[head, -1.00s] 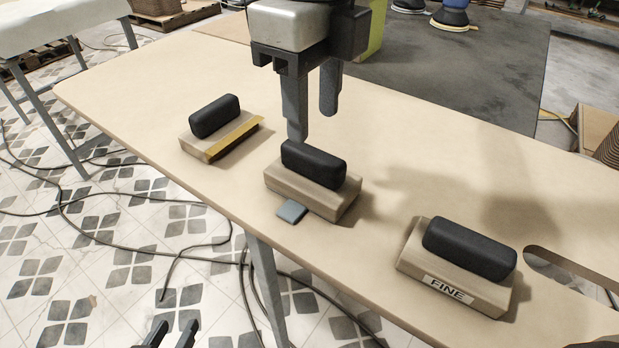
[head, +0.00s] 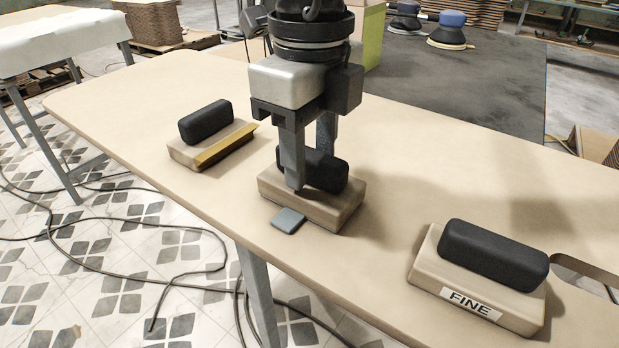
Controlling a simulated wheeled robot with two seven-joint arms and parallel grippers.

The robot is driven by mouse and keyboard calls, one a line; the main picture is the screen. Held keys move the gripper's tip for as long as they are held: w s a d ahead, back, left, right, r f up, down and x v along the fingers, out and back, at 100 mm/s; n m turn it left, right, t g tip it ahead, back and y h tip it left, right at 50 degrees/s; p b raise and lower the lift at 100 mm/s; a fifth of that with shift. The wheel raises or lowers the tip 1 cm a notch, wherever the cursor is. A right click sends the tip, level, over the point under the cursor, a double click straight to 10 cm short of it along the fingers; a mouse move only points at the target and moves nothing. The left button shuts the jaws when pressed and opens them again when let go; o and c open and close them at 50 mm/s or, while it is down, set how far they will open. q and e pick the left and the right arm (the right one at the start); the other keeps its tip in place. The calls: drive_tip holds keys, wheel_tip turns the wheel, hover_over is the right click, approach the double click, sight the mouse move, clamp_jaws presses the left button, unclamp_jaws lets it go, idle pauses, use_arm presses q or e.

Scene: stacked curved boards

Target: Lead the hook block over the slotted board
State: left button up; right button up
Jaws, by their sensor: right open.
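Three tan blocks with black grips stand on a pale tan board. The middle block (head: 318,205) has a small blue-grey tab (head: 288,220) at its front foot. The left block (head: 200,143) has a yellow strip along one edge. The right block (head: 480,280) carries a label reading FINE. No label says which one is the hook block. My right gripper (head: 312,168) is open, its fingers on either side of the middle block's grip; the far finger is partly hidden behind it. Contact cannot be told. My left gripper is out of view.
The board (head: 390,255) has a long slot (head: 585,272) at the right, past the FINE block. Bare board lies between the middle and right blocks. A dark mat (head: 470,85) with sanders (head: 450,32) and a green-sided box (head: 374,38) are behind. Cables lie on the tiled floor.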

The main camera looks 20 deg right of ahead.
sight(311, 152)
clamp_jaws()
drive_tip(key=shift+r+p, duration=1.75)
drive_tip(key=shift+r, duration=0.8)
